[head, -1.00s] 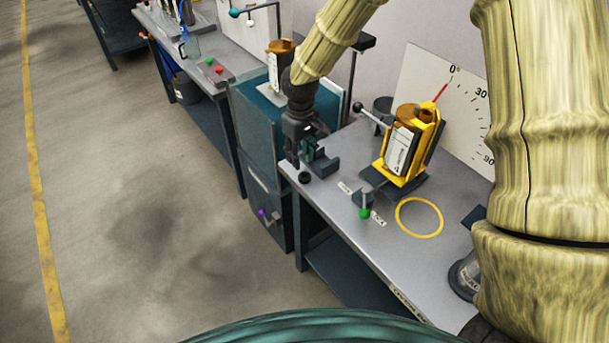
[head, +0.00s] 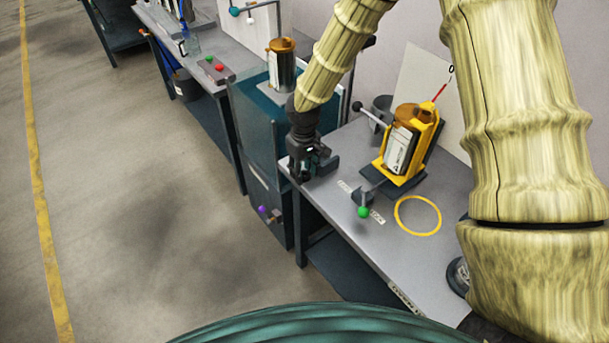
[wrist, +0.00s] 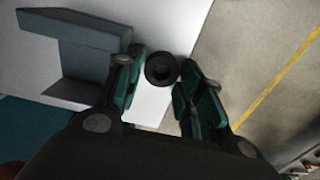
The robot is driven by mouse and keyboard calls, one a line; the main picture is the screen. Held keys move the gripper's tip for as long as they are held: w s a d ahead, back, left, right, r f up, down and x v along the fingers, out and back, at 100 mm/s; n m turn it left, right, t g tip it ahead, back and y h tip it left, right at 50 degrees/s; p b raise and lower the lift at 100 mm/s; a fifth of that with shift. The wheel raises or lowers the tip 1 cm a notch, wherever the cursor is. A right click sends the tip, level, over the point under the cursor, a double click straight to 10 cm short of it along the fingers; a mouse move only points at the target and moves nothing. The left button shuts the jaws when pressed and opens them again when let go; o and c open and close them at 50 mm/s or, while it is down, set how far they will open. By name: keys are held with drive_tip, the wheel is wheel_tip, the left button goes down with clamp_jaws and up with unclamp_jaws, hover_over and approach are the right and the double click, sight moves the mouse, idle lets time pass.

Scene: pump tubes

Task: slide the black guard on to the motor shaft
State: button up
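The black guard (wrist: 162,68) is a small round black piece with a dark hole, lying on the bench in the wrist view. It sits between the fingertips of my gripper (wrist: 161,82), with narrow gaps beside it, so the gripper looks open around or just above it. In the head view my gripper (head: 306,170) points down at the bench's near left corner and hides the guard. A dark grey angled block (wrist: 90,45) stands beside the left finger; it also shows in the head view (head: 327,165). I cannot make out the motor shaft with certainty.
On the bench (head: 365,245) stand a yellow cradle with a tube (head: 405,150), a green-knobbed lever (head: 363,205) and a yellow ring mark (head: 417,215). A teal cabinet (head: 262,125) is left of my gripper. The bench edge is close, with open floor beyond.

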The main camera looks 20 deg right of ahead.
drive_tip(key=c, duration=0.4)
